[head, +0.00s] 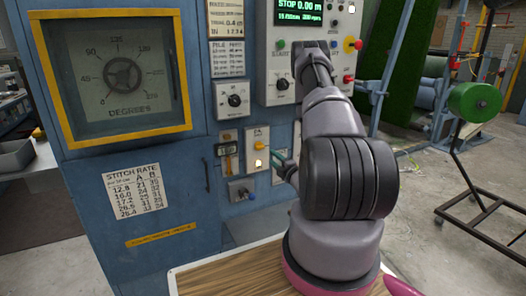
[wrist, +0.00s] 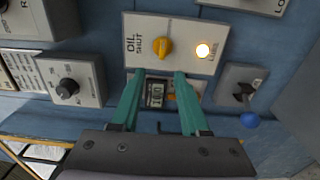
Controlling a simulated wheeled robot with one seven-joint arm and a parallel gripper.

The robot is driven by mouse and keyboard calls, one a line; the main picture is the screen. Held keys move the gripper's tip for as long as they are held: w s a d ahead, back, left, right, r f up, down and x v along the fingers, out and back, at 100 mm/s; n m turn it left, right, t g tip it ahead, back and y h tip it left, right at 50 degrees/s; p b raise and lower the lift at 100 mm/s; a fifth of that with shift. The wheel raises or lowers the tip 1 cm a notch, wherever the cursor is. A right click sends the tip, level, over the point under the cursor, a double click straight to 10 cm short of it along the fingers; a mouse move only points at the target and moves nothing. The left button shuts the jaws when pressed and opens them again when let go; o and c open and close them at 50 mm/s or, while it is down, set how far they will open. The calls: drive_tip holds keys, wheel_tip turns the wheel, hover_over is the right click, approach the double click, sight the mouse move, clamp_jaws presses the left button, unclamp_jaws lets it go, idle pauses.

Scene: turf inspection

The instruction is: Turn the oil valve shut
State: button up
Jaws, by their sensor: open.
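The oil valve is a small yellow knob (wrist: 163,47) on a pale plate marked OIL and SHUT in the wrist view, where the lettering lies sideways. A lit lamp (wrist: 203,50) sits beside it on the same plate. In the head view the knob (head: 260,146) is on the blue cabinet, left of my arm. My gripper (wrist: 158,78) has two teal fingers, spread apart with nothing between them. The tips are just short of the plate in the picture, below the knob and apart from it. In the head view my arm hides most of the gripper; a teal finger shows.
A small display unit (head: 227,149) and a blue-tipped lever (head: 241,190) sit close to the valve plate. A black dial (head: 234,100) is above. A wooden tabletop (head: 215,278) lies below. A green reel on a stand (head: 474,103) is at right.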

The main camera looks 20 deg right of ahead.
sight(262, 148)
drive_tip(key=w, duration=1)
drive_tip(key=shift+w+f, duration=0.2)
drive_tip(key=shift+w, duration=0.1)
clamp_jaws()
